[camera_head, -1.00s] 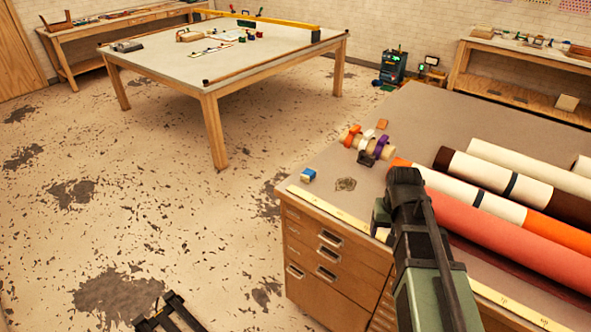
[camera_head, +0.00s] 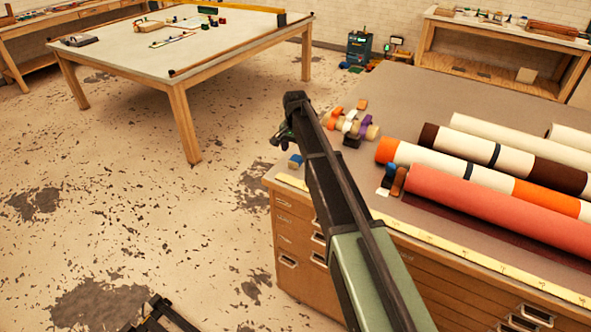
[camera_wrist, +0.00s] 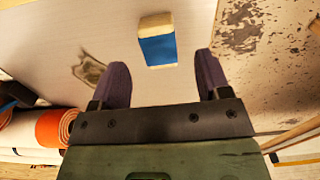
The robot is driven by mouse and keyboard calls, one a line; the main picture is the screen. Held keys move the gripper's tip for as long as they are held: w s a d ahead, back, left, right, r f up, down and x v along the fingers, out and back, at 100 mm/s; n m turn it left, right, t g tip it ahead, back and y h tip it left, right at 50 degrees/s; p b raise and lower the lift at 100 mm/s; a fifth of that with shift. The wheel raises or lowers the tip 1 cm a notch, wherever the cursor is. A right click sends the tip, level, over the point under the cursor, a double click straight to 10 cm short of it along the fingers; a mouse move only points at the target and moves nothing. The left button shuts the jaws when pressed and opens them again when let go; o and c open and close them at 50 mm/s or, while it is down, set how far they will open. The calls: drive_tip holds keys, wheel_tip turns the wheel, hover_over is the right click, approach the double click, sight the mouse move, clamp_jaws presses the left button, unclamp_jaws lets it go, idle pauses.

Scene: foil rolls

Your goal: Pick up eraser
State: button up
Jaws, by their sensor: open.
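The eraser, a small block with a blue sleeve and a cream end, lies on the grey top of the drawer cabinet. In the wrist view the eraser (camera_wrist: 157,42) is ahead of and between the fingertips, apart from both. In the head view my gripper (camera_head: 283,138) is mostly hidden by my arm.
Several rolls, including a coral one (camera_head: 490,210), lie on the cabinet's right side. Tape rolls (camera_head: 352,125) stand behind the eraser. A yellow ruler (camera_head: 450,245) runs along the front edge. The floor lies beyond the left edge.

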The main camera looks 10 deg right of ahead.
sight(296, 159)
wheel_tip(296, 159, down, 5)
drive_tip(key=b, duration=0.5)
drive_tip(key=shift+f, duration=0.15)
drive_tip(key=shift+s+r, duration=0.1)
drive_tip(key=shift+r, duration=0.15)
drive_tip(key=c, duration=1)
drive_tip(key=shift+c, duration=0.2)
wheel_tip(296, 159, up, 20)
drive_tip(key=p, duration=2)
